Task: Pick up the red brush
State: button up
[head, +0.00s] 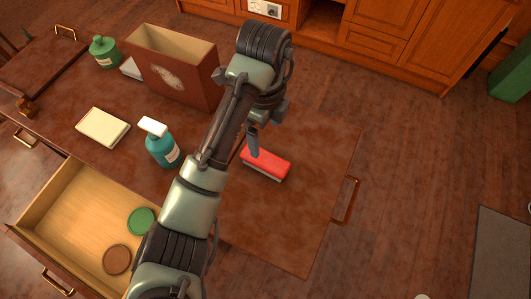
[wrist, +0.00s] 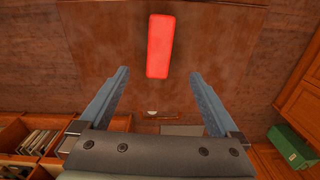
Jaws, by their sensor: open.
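The red brush (head: 266,161) lies on the brown table top (head: 290,230), right of my arm, with pale bristles along its lower edge. In the wrist view the red brush (wrist: 160,46) shows as an upright red bar ahead of the fingertips and between their lines. My gripper (wrist: 160,75) is open and empty, with its two blue-grey fingers spread wider than the brush. In the head view my gripper (head: 254,150) hangs just above the brush's upper left end; part of it is hidden by the arm.
A brown box (head: 180,75), a teal pump bottle (head: 162,146), a cream block (head: 103,127) and a green jar (head: 104,52) stand left of my arm. An open drawer (head: 85,205) holds a green disc and a brown disc. The table right of the brush is clear.

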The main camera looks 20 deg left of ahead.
jog(key=b, duration=0.2)
send_over(265, 158)
jog(key=f, duration=0.7)
jog(key=shift+s, duration=0.35)
jog(key=shift+w+f, duration=0.15)
jog(key=shift+f, duration=1.4)
jog(key=shift+w+f, duration=0.15)
jog(key=shift+f, duration=1.35)
jog(key=shift+c, duration=0.3)
jog(key=c, duration=1.4)
